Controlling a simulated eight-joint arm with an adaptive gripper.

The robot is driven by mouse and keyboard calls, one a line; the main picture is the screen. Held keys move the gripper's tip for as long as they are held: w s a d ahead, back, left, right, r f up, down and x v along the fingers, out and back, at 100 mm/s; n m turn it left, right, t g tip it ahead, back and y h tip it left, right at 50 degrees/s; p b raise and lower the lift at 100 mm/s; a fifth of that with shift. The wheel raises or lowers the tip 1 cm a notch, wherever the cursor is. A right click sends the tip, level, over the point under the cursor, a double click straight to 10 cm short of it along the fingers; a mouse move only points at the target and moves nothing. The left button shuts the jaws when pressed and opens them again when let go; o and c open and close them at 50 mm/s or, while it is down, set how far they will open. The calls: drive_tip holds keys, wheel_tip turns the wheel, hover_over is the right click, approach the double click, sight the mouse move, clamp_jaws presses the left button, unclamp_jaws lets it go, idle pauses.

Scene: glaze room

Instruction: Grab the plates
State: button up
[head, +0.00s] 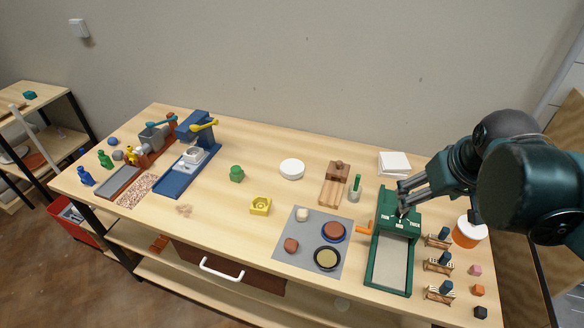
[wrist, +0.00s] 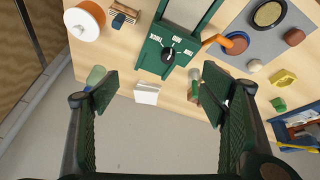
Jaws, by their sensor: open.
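A small stack of flat white square plates (head: 394,163) lies at the back right of the table. It also shows in the wrist view (wrist: 147,93), between my fingers in the picture but beyond them. My gripper (head: 402,196) is over the back end of a green dial device (head: 390,283), in front of the stack. In the wrist view my gripper (wrist: 158,82) has its fingers wide apart with nothing between them. Two round dishes, one blue-rimmed (head: 334,232) and one black-rimmed (head: 327,258), sit on a grey mat (head: 290,224).
A round white disc (head: 291,169), a wooden block stand (head: 334,190) and a green cup (head: 354,192) stand left of the device. An orange-and-white jar (head: 469,232) and several small wooden racks (head: 438,265) are right of it. A blue press (head: 190,160) stands far left.

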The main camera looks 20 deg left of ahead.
drive_tip(key=w+a+r+n+g+p, duration=0.1)
drive_tip(key=w+a+r+n+p, duration=0.15)
drive_tip(key=w+a, duration=0.55)
drive_tip(key=n+g+p, duration=0.4)
drive_tip(key=n+p, duration=0.4)
drive_tip(key=n, duration=0.3)
approach(292, 167)
drive_tip(key=shift+w+d+f+h, duration=0.2)
drive_tip(key=shift+w+f+h, duration=0.1)
drive_tip(key=shift+f, duration=0.2)
drive_tip(key=shift+s+a+f, duration=0.1)
drive_tip(key=shift+a+f, duration=0.4)
drive_tip(key=shift+f, duration=1.25)
drive_tip(key=shift+f, duration=0.1)
drive_tip(key=shift+a+f, duration=0.1)
drive_tip(key=shift+f, duration=2.45)
